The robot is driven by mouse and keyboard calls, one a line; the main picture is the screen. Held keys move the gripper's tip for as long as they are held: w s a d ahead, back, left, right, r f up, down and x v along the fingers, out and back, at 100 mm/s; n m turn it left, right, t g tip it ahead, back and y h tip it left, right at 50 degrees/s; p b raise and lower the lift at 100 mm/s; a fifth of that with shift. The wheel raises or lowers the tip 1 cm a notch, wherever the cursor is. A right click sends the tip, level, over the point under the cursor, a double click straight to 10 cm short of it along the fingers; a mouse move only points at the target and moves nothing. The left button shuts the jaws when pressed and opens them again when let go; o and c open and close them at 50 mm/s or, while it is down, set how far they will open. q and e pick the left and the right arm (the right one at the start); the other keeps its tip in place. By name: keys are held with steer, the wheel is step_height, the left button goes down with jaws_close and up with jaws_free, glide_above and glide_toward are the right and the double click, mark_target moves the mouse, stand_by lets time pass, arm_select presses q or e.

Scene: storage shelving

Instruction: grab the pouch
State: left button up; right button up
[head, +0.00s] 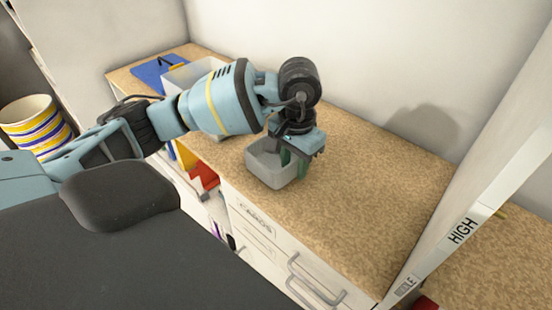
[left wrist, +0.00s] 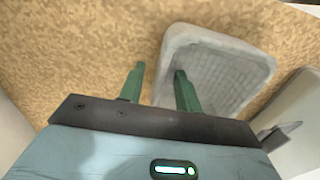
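I cannot make out a pouch in either view. A small grey open bin (head: 264,165) stands on the speckled tan countertop. It also shows in the left wrist view (left wrist: 235,65), and the part of its inside that shows looks empty. My left gripper (head: 294,156) points down at the bin's right side. In the left wrist view its two green fingers (left wrist: 159,74) are apart, one over the bin's inside and the other outside it, with the near wall between them. I cannot tell whether they touch it. My right gripper is not in view.
A blue item (head: 150,74) and a pale bin (head: 178,80) stand at the counter's far left, partly behind my arm. White drawers (head: 262,240) are below the front edge. A white post marked HIGH (head: 462,230) rises at right. The counter right of the grey bin is clear.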

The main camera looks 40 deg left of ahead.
arm_select(q)
steer(key=shift+c, duration=0.4)
jaws_close()
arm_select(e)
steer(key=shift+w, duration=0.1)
arm_select(q)
steer(key=shift+r, duration=0.15)
steer(key=shift+r, duration=0.6)
step_height(320, 180, up, 2)
steer(key=shift+r+b, duration=0.15)
steer(key=shift+b, duration=0.2)
steer(key=s+d, duration=0.2)
steer(key=d, duration=0.2)
steer(key=s+d, duration=0.3)
steer(key=d, duration=0.1)
steer(key=s+d+r+b, duration=0.1)
steer(key=s+d, duration=0.2)
steer(key=d, duration=0.1)
steer(key=shift+s, duration=0.2)
steer(key=shift+s+d+r, duration=0.1)
steer(key=shift+s+d, duration=0.35)
steer(key=shift+d, duration=0.1)
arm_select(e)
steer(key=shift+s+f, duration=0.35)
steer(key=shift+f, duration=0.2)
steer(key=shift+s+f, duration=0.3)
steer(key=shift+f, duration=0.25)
